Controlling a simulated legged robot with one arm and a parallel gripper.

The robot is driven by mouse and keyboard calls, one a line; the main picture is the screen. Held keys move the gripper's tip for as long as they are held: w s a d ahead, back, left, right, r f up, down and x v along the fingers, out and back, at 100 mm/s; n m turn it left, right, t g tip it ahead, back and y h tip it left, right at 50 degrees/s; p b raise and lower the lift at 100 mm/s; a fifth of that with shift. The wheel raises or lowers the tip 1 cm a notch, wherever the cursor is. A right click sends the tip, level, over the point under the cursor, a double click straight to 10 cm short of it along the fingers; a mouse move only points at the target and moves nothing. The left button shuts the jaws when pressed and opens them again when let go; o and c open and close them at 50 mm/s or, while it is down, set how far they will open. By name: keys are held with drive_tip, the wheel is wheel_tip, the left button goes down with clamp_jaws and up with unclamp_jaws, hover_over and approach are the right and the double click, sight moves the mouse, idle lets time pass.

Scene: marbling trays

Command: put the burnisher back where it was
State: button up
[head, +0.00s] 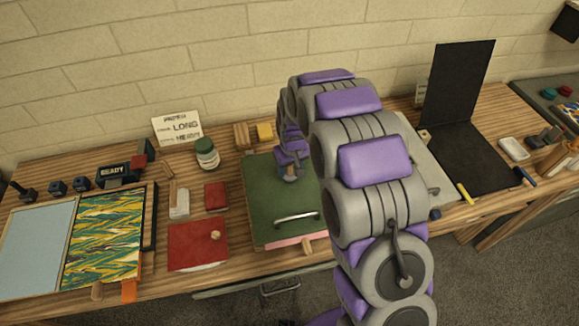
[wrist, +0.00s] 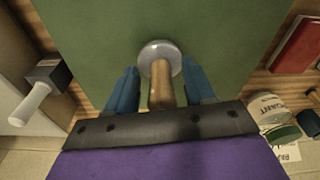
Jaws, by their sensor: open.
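The burnisher, as I take it, shows in the wrist view as a round grey head (wrist: 160,52) with a wooden handle, over a green board (wrist: 90,35). My gripper (wrist: 162,80) is open, with one blue finger on each side of the handle. Whether the fingers touch it is unclear. In the head view, my gripper (head: 290,168) is low over the back part of the green board (head: 262,195), and a small grey round part, likely the burnisher's head (head: 289,179), shows beneath it.
A metal bar handle (head: 297,217) stands on the board's front part. A jar (head: 207,154), a yellow block (head: 265,131) and red pads (head: 215,195) are nearby. A marbled tray (head: 103,238) lies left. My arm hides part of the table right of the board.

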sight(291, 176)
drive_tip(key=shift+a+r, duration=0.25)
drive_tip(key=shift+r, duration=0.25)
wheel_tip(291, 176, up, 11)
drive_tip(key=s+p, duration=0.1)
drive_tip(key=shift+d+p, duration=0.3)
drive_tip(key=shift+s+r, duration=0.15)
drive_tip(key=shift+s, duration=0.05)
drive_tip(key=s+d+r+m+g, duration=0.1)
drive_tip(key=s+d+r, duration=0.3)
drive_tip(key=s, duration=0.5)
drive_tip(key=s+d+r+m, duration=0.25)
drive_tip(key=s+d, duration=0.25)
drive_tip(key=s, duration=0.4)
drive_tip(key=s+d+r+g, duration=0.1)
drive_tip(key=s+d+r, duration=0.35)
drive_tip(key=s, duration=0.45)
drive_tip(key=s+d+f+m+g, duration=0.1)
drive_tip(key=s+d, duration=0.1)
drive_tip(key=s, duration=0.9)
drive_tip(key=shift+s+f+m+h, duration=0.25)
drive_tip(key=shift+s+m+h, duration=0.05)
drive_tip(key=shift+m, duration=0.05)
drive_tip(key=shift+d, duration=0.1)
drive_tip(key=shift+c, duration=0.4)
